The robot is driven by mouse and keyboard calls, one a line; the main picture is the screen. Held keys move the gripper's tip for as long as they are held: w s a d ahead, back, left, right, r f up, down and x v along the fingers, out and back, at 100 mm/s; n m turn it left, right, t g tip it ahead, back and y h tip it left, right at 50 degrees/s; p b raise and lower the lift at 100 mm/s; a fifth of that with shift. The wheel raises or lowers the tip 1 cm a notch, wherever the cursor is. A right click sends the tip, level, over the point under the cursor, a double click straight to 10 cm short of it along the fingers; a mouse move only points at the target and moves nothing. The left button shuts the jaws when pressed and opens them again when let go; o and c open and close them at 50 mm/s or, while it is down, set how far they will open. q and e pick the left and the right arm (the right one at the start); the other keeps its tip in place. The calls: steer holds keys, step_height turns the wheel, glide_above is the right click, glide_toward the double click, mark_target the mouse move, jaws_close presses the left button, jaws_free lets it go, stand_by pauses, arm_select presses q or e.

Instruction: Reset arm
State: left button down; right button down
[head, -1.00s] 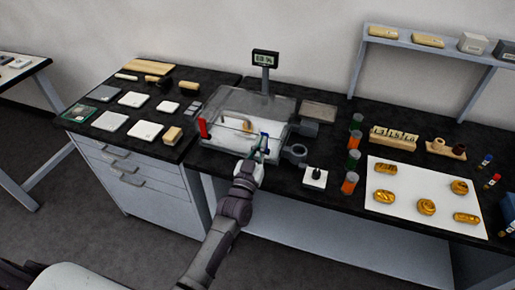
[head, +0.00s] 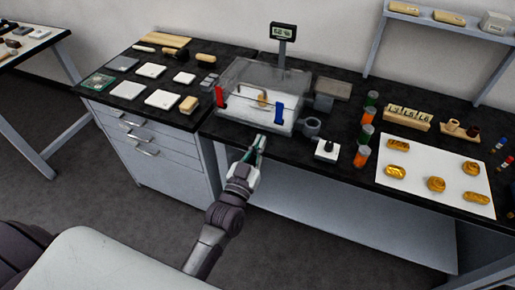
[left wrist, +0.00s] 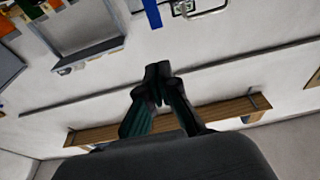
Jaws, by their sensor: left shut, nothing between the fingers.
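My left gripper (head: 257,148) is in front of the bench edge, just short of the clear box. Its fingers are together with nothing between them. In the left wrist view the closed fingertips (left wrist: 157,82) show against a pale wall. The clear box (head: 262,90) on the bench has a red post (head: 219,97) at its left front and a blue post (head: 279,112) at its right front. A small gilt piece (head: 262,98) shows inside it. My right gripper is not in view.
A white sheet (head: 416,168) with several gilt fragments lies at right. Orange and green jars (head: 364,133) stand beside a small black-knobbed block (head: 326,150). A display (head: 283,32) rises behind the box. The floor before the bench is free.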

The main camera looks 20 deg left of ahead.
arm_select(q)
steer(key=shift+s, duration=0.4)
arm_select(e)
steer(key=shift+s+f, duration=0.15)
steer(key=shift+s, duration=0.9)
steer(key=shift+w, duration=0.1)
